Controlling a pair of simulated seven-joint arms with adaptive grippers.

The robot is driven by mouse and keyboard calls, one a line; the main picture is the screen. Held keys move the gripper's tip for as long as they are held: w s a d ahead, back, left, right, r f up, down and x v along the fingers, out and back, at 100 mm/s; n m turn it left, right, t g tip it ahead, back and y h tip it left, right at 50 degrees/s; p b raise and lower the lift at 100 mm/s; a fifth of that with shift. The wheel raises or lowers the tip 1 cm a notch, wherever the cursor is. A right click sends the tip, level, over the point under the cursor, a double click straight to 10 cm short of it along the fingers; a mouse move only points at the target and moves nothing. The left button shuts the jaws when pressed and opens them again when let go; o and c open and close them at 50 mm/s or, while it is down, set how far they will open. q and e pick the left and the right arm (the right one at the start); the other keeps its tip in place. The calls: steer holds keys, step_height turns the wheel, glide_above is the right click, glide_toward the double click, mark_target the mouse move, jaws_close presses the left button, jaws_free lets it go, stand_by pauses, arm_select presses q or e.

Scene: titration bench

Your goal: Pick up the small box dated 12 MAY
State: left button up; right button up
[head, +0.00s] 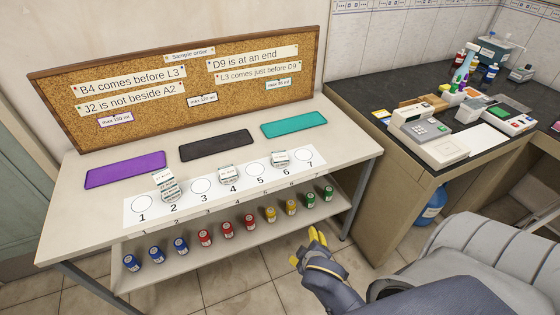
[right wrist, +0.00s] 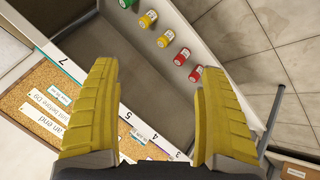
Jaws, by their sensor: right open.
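Small white boxes with dark print stand on the numbered white strip: a pile of them at spot 2 (head: 166,185), one at spot 4 (head: 228,174) and one at spot 6 (head: 279,159). Their print is too small to read, so I cannot tell which is dated 12 MAY. My right gripper (head: 313,242) has yellow fingers and is open and empty. It is in front of the bench, right of the lower shelf, apart from every box. Its spread fingers (right wrist: 158,78) also show in the right wrist view. My left gripper is not in view.
A lower shelf holds a row of blue, red, yellow and green bottles (head: 228,229). Purple (head: 125,170), black (head: 216,144) and teal (head: 293,124) mats lie behind the strip. A cork board (head: 200,82) stands at the back. A grey chair (head: 490,250) is at right.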

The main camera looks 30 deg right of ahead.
mark_target(280, 156)
steer(key=w+d+r+m+t, duration=0.25)
steer(key=w+r+m, duration=0.25)
steer(key=w+r, duration=0.3)
steer(key=w+d+r+m+t, duration=0.2)
steer(key=w+d+r+m, duration=0.15)
steer(key=w+r, duration=0.55)
steer(key=shift+m+h, duration=0.25)
steer(key=shift+h, duration=0.15)
steer(key=x, duration=1.3)
steer(key=a+f+x, duration=0.1)
steer(key=x, duration=0.5)
steer(key=shift+w+f, duration=0.1)
steer(key=shift+f, duration=0.1)
steer(key=c, duration=1.3)
